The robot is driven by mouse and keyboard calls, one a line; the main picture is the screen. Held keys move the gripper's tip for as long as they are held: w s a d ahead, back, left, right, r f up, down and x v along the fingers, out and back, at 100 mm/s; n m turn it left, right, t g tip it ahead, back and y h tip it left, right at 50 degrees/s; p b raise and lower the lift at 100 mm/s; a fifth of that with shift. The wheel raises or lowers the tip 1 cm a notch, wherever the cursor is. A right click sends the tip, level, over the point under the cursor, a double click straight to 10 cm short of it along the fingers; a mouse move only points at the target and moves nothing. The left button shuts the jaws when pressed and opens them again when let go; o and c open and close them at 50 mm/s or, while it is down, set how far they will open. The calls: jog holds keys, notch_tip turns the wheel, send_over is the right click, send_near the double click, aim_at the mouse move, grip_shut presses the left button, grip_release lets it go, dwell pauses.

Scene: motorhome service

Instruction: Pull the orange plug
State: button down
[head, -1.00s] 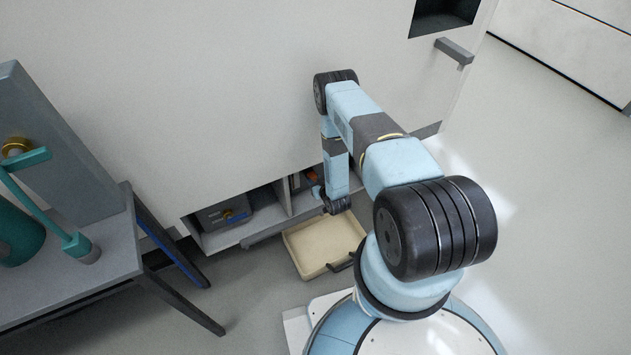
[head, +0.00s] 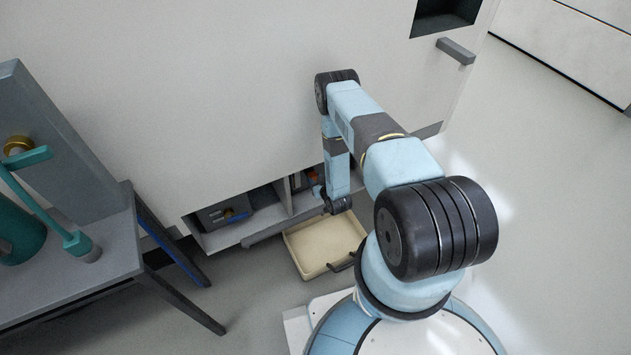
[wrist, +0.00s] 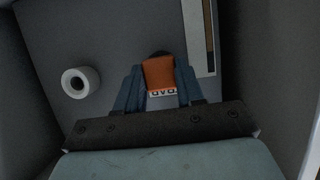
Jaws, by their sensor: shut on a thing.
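The orange plug (wrist: 158,72) shows in the wrist view between the two blue fingers of my gripper (wrist: 158,88). The fingers are shut on it from both sides. A white label with dark letters lies just below the orange part. In the head view my arm reaches down to the low open compartment in the white wall, and a small bit of orange (head: 312,177) shows beside the wrist. My fingers are mostly hidden there. I cannot tell whether the plug is seated or free.
In the wrist view, a white ring-shaped fitting (wrist: 80,82) is left of the plug and a pale upright strip (wrist: 199,38) is right. A cream tray (head: 309,249) sits on the floor below the compartment. A grey bench (head: 75,285) stands at the left.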

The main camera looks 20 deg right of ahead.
jog(key=shift+s+d, duration=0.1)
jog(key=shift+s, duration=0.5)
dwell(0.4)
jog(key=c, duration=1.3)
grip_release()
grip_shut()
jog(key=shift+s, duration=0.1)
jog(key=shift+s+d, duration=0.25)
jog(key=shift+s, duration=0.9)
jog(key=shift+s+d, duration=0.25)
jog(key=shift+s, duration=0.85)
